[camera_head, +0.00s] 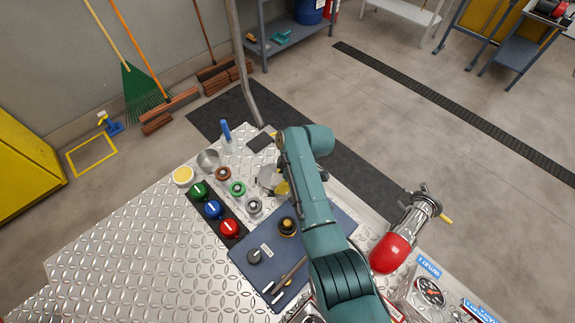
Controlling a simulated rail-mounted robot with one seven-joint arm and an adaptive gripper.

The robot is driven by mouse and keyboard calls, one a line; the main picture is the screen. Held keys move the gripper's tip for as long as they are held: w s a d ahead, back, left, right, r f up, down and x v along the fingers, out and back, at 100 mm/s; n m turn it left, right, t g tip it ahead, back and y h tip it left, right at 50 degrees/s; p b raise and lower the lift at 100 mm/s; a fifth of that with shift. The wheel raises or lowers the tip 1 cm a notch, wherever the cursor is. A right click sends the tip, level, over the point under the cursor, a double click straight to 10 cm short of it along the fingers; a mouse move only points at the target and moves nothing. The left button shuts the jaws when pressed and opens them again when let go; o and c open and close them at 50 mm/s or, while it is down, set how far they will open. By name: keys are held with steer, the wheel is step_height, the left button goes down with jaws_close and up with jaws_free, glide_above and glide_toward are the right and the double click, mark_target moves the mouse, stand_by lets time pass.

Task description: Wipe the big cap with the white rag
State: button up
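My teal arm reaches over the diamond-plate worktop, and its wrist covers most of my gripper. I cannot make out the fingertips or whether they hold anything. Under the wrist, a silvery round part (267,178) and a yellow piece (283,188) show only in part beside the arm. I cannot tell which part is the big cap. No white rag can be made out.
Green (199,191), blue (213,209) and red (229,228) knobs stand left of the mat. A yellow-topped jar (183,175), a metal cup (208,160) and a blue-topped bottle (226,136) stand behind. A red-ended metal fitting (391,254) is at right. The left worktop is clear.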

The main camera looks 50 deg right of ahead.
steer(key=r, duration=0.1)
steer(key=r+p, duration=0.1)
steer(key=r, duration=0.1)
steer(key=shift+w+r, duration=0.1)
steer(key=shift+w, duration=0.2)
steer(key=shift+r+p, duration=2.1)
steer(key=shift+r, duration=0.25)
